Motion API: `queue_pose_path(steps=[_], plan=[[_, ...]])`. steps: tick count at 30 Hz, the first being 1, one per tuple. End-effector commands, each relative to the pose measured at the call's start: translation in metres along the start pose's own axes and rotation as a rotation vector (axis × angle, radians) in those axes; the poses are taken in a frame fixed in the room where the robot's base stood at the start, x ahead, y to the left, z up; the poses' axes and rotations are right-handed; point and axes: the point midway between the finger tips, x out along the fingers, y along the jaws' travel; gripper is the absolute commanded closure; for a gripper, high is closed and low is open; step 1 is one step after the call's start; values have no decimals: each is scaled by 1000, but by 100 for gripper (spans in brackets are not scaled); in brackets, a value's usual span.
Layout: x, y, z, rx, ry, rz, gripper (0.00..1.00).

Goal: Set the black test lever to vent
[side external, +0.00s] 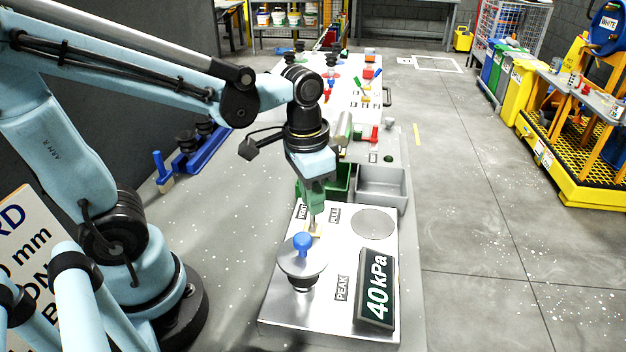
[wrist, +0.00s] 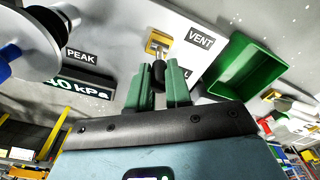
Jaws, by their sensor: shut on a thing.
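The black test lever (wrist: 158,77) stands between my fingertips in the wrist view, with its yellow bracket (wrist: 156,42) just beyond. My gripper (wrist: 158,84) is shut on the lever; its green fingers also show in the side view (side external: 314,210), low over the steel panel (side external: 330,260). The fingers hide part of the lever, and I cannot tell its exact tilt. The VENT label (wrist: 200,38) is to the right of the bracket; a second label ending in L (wrist: 186,72) is partly hidden by a finger. The VENT label also shows in the side view (side external: 302,212).
A blue-knobbed disc fixture (side external: 302,246) stands close in front of my gripper. A display (side external: 376,290) reads 40 kPa beside a PEAK label (side external: 342,288). A flat round plate (side external: 374,223) is to the right. Green (side external: 341,180) and grey (side external: 381,185) bins sit behind.

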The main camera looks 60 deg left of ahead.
Motion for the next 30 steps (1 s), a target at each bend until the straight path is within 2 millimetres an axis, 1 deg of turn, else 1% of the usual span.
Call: queue_pose_path(steps=[1,6,15,21,30], plan=[[0,-4,5,-11,37,24,100],[1,-11,15,-20,168,110,100],[5,-20,29,-29,356,235,100],[8,-23,34,-30,434,286,100],[10,-24,37,-27,479,319,100]])
